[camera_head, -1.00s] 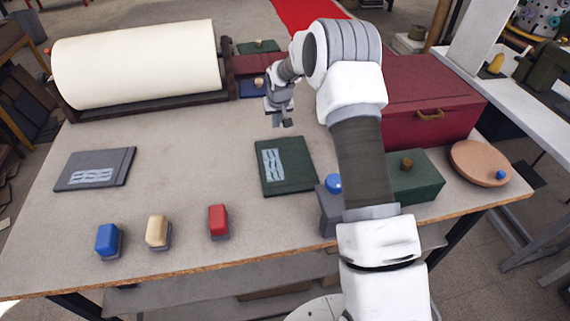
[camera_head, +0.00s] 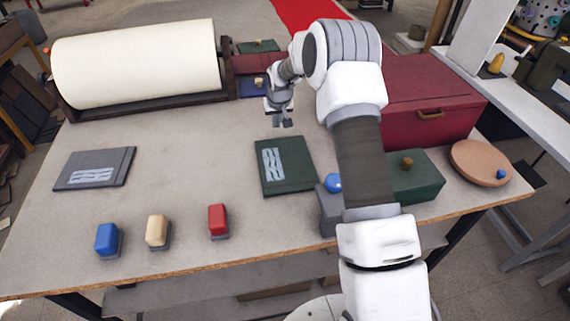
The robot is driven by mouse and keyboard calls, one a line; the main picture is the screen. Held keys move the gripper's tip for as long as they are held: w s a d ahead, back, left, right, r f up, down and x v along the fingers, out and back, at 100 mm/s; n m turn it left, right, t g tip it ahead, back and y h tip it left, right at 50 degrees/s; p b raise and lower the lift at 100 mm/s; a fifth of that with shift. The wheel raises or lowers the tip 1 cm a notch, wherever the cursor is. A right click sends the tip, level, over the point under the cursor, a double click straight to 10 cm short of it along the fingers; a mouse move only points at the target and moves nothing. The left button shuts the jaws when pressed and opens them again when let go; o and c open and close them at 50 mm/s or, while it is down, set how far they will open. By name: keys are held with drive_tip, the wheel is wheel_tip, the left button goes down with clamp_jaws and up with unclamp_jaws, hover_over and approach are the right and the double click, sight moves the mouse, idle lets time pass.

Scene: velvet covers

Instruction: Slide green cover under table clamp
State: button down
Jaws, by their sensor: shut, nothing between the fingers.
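The green cover (camera_head: 286,166) lies flat on the table (camera_head: 190,170), near its middle, with a pale blue wavy pattern on its left part. My gripper (camera_head: 281,123) is shut and empty. It hangs above the table beyond the far edge of the green cover, apart from it. I cannot tell for sure which thing is the table clamp. Dark blocks with small knobs stand behind my gripper, by the roll's right end, partly hidden by my arm.
A grey cover (camera_head: 95,168) lies at the left. Blue (camera_head: 107,239), cream (camera_head: 157,231) and red (camera_head: 218,220) blocks stand near the front edge. A big white roll (camera_head: 135,63) is at the back left. A red box (camera_head: 425,100), green box (camera_head: 416,178) and round board (camera_head: 478,163) fill the right.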

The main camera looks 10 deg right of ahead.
sight(281, 148)
drive_tip(key=shift+f+b, duration=0.95)
drive_tip(key=shift+f, duration=0.35)
drive_tip(key=shift+r, duration=0.2)
drive_tip(key=shift+s, duration=0.15)
idle(0.4)
drive_tip(key=shift+s+b, duration=0.65)
drive_tip(key=shift+s, duration=0.25)
drive_tip(key=shift+s, duration=0.15)
drive_tip(key=shift+s+b, duration=0.75)
drive_tip(key=shift+s, duration=0.65)
drive_tip(key=shift+s, duration=0.1)
drive_tip(key=shift+s+b, duration=0.7)
drive_tip(key=shift+s, duration=0.7)
drive_tip(key=shift+s, duration=0.1)
